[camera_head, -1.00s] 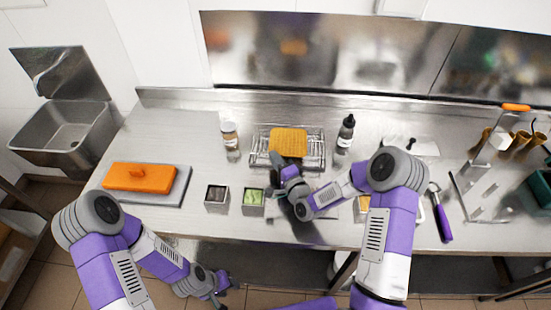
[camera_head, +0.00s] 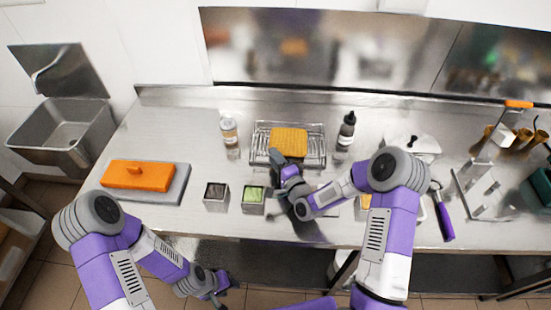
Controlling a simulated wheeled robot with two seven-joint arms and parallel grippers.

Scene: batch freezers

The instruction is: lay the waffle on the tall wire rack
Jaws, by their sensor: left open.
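The waffle (camera_head: 289,138) is a golden-brown square in the middle of the wire rack (camera_head: 318,147), at the back centre of the counter. I cannot tell whether it rests on the wires or is a little above them. My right gripper (camera_head: 277,156) is at the waffle's near left corner, its fingertips against or very close to the waffle's edge. Whether its fingers are shut on the waffle is too small to tell. My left gripper (camera_head: 222,291) is open and empty, low in front of the counter, far from the waffle.
A bottle (camera_head: 229,131) stands left of the rack and a dark bottle (camera_head: 346,131) right of it. Two small square tubs (camera_head: 216,196) (camera_head: 253,199) stand in front. An orange block (camera_head: 139,174) lies on a grey board at left. A purple-handled tool (camera_head: 443,219) lies at right.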

